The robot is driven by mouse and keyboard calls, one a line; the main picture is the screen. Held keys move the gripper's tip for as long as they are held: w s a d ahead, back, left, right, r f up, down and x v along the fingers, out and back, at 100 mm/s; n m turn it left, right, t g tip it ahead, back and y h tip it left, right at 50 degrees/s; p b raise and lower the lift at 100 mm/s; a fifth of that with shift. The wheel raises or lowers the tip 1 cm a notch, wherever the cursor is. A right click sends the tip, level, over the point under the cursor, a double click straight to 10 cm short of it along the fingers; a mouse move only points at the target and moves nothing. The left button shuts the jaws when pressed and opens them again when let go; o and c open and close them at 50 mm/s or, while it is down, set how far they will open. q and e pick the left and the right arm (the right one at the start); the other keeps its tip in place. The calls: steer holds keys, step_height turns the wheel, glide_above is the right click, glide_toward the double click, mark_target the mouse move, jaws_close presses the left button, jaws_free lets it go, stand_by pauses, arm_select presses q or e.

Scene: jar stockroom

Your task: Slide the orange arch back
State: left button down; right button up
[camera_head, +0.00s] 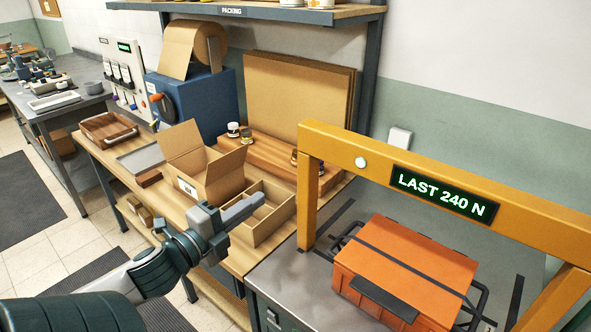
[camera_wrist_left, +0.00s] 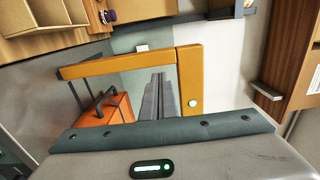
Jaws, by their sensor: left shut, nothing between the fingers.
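The orange arch (camera_head: 345,149) stands over the grey bench top at the right in the head view, with its left post, crossbar and part of its right post showing. Its crossbar carries a green display reading LAST 240 N and a round white button. In the left wrist view the arch (camera_wrist_left: 120,66) shows beyond my fingers. My left gripper (camera_head: 258,201) is shut and empty, left of the arch's left post and apart from it, above a shallow divided box. Its fingers (camera_wrist_left: 162,88) lie together in the wrist view. My right gripper is out of view.
An orange case (camera_head: 405,262) with black handles sits on the bench (camera_head: 285,283) under the arch. An open cardboard box (camera_head: 212,178) and the divided box (camera_head: 272,228) stand near my left gripper. Small jars (camera_head: 240,132) stand behind on a wooden board.

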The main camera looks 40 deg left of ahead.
mark_target(302, 169)
arm_select(q)
steer(key=shift+s, duration=0.1)
